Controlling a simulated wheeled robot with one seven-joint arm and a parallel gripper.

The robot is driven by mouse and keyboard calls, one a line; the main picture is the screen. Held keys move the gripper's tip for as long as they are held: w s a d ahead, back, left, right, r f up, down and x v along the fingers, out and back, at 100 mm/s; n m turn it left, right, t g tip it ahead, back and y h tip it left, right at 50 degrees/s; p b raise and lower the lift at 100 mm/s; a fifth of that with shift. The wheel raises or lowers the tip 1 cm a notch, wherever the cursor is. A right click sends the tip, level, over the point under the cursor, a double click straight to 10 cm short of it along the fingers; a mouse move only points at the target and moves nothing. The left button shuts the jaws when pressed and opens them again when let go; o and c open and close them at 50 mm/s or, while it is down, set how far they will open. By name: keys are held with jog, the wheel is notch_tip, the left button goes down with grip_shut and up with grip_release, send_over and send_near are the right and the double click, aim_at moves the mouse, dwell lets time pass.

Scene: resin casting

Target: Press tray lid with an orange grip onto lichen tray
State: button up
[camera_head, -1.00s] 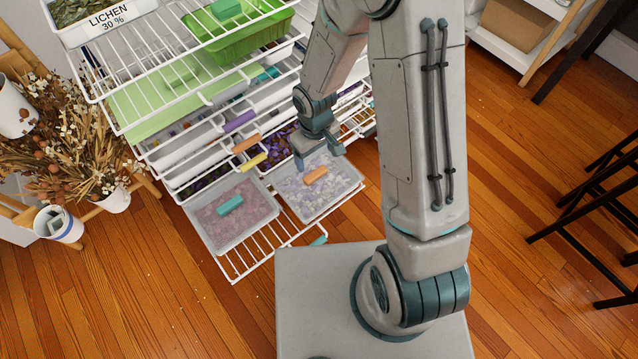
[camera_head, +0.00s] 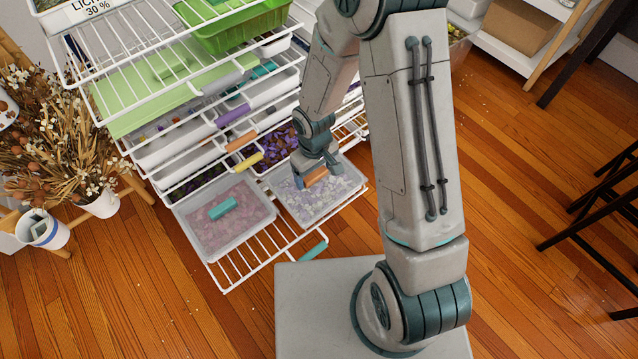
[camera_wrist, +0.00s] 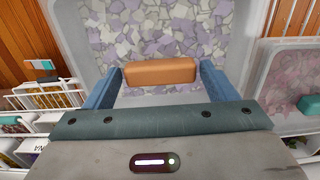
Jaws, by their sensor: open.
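The orange grip (camera_head: 316,176) is on a clear lid (camera_head: 322,203) over a tray of pale lilac and white pieces on the pulled-out lower rack. My gripper (camera_head: 318,172) is down at this lid. In the wrist view my gripper (camera_wrist: 160,70) is open, with one blue finger at each end of the orange grip (camera_wrist: 160,72). A small gap seems to show at the left finger; contact on the right is unclear. The lichen tray (camera_head: 68,14), labelled LICHEN 30 %, stands on the top rack at upper left, mostly cut off by the picture edge.
A tray with pink contents and a teal grip (camera_head: 222,208) sits just left on the same rack. Wire racks (camera_head: 130,45) with several trays rise behind, including a green tub (camera_head: 235,25). Dried flowers (camera_head: 60,140) stand left.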

aim_at(315, 174)
jog(key=c, duration=0.7)
jog(key=shift+r+p, duration=2.05)
jog(key=shift+r, duration=0.45)
